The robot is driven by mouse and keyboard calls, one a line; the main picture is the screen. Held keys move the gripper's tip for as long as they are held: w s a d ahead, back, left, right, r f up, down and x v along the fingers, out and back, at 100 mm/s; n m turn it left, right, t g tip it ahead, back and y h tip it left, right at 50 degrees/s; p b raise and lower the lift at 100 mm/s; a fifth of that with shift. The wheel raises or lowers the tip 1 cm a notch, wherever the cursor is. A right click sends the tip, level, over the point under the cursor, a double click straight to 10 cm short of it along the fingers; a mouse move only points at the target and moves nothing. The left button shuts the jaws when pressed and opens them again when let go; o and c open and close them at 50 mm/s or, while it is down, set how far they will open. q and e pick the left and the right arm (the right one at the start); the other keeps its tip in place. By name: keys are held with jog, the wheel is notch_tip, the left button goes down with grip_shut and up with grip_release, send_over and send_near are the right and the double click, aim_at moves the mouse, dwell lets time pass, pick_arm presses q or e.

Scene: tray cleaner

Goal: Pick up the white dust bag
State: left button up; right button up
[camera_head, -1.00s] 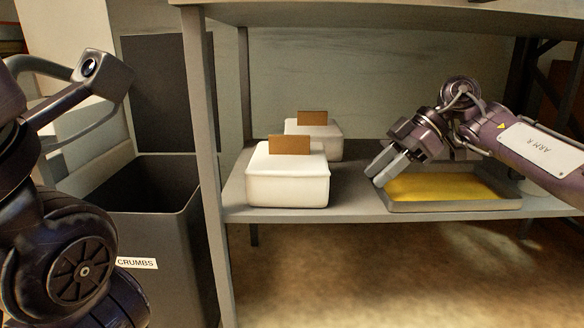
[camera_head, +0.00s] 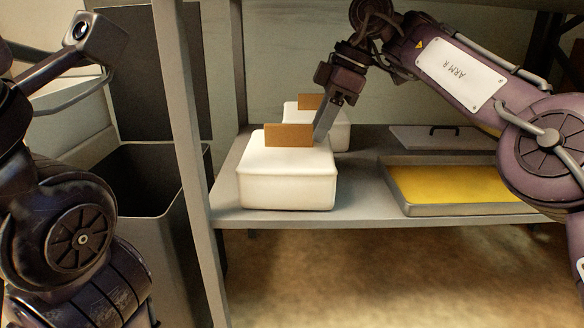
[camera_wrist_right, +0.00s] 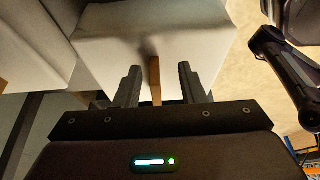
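Two white dust bags with brown card tabs sit on the shelf. The front bag (camera_head: 285,180) is nearest, its tab (camera_head: 289,135) standing upright on top; the rear bag (camera_head: 335,133) is partly hidden behind it. My right gripper (camera_head: 322,136) points down at the right end of the front tab. In the right wrist view the gripper (camera_wrist_right: 157,84) is open, with a brown tab (camera_wrist_right: 155,78) between its fingers and clear space on both sides. A white bag (camera_wrist_right: 150,40) lies beyond the fingers. My left arm shows at the left, but its gripper is out of view.
A tray (camera_head: 407,209) with a yellow surface lies on the right of the shelf, a grey lid with a black handle (camera_head: 445,130) behind it. A dark bin (camera_head: 150,220) stands left of the shelf post (camera_head: 184,130). Bare shelf (camera_head: 365,190) lies between bag and tray.

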aim_at(283, 148)
jog(key=a, duration=0.2)
jog(key=a+f, duration=0.1)
jog(key=a, duration=0.2)
jog(key=shift+a, duration=0.15)
jog(key=shift+f, duration=0.15)
jog(key=shift+c, duration=0.3)
grip_shut()
